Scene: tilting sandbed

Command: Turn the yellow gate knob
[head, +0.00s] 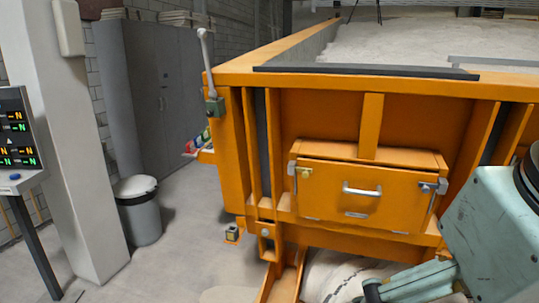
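The yellow gate knob (306,173) is a small round knob at the upper left of the front of an orange box-like gate housing (330,203). This housing is on the front wall of the orange sandbed. It has a silver handle (362,190) in the middle and a bluish-grey knob (425,187) at the upper right. Parts of my teal arm fill the lower right corner, to the right of and below the housing. They are apart from the yellow knob in the picture. I cannot make out my gripper's fingers in this view.
The sandbed's orange rim (250,65) runs above the housing, with pale sand (420,40) inside. A white sack (335,276) lies below the housing. A grey bin (139,212), a pillar (80,150) and a display panel (16,135) stand at the left. Open floor lies between.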

